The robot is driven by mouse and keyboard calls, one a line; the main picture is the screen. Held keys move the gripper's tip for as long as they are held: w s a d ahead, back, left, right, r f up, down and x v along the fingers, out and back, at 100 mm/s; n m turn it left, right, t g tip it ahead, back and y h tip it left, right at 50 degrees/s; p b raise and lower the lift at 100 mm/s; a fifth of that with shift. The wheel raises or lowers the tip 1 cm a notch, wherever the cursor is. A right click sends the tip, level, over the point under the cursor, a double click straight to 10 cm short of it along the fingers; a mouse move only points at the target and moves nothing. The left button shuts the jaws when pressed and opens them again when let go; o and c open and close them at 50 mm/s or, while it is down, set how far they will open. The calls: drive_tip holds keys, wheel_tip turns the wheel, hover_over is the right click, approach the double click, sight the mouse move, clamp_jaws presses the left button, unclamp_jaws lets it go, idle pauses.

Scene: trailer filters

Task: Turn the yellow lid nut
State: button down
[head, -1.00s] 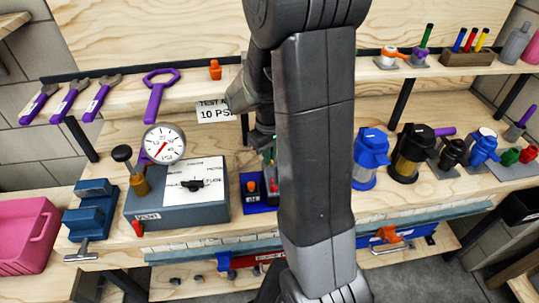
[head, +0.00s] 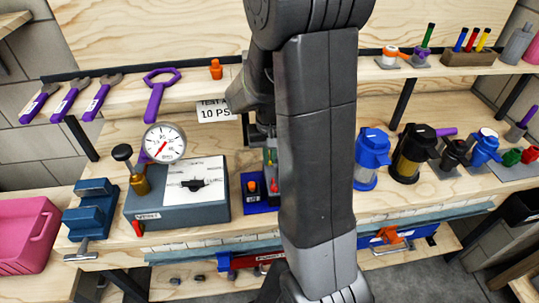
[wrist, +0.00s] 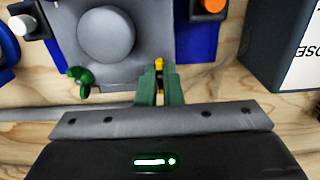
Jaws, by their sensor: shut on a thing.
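In the wrist view my gripper (wrist: 159,88) has its green fingers close together on the small yellow lid nut (wrist: 159,65). Only the nut's tip shows between the fingertips. The nut sits at the lower right edge of a grey housing (wrist: 140,60) with a round raised lid (wrist: 105,34). A green wing-shaped nut (wrist: 80,76) sits at the housing's lower left, apart from my fingers. In the head view my arm hides most of the housing, and the yellow nut cannot be made out.
A blue mat (head: 258,206) lies under the housing area, with an orange knob (head: 252,187) on it. A grey test box (head: 165,212) with a gauge (head: 164,143) stands to the left. Blue (head: 370,160) and black (head: 410,160) filter housings stand to the right.

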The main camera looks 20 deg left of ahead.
idle(0.3)
drive_tip(key=c, duration=1.6)
unclamp_jaws()
wheel_tip(320, 180, up, 14)
drive_tip(key=shift+f, duration=0.1)
wheel_tip(320, 180, down, 14)
drive_tip(key=shift+r, duration=0.1)
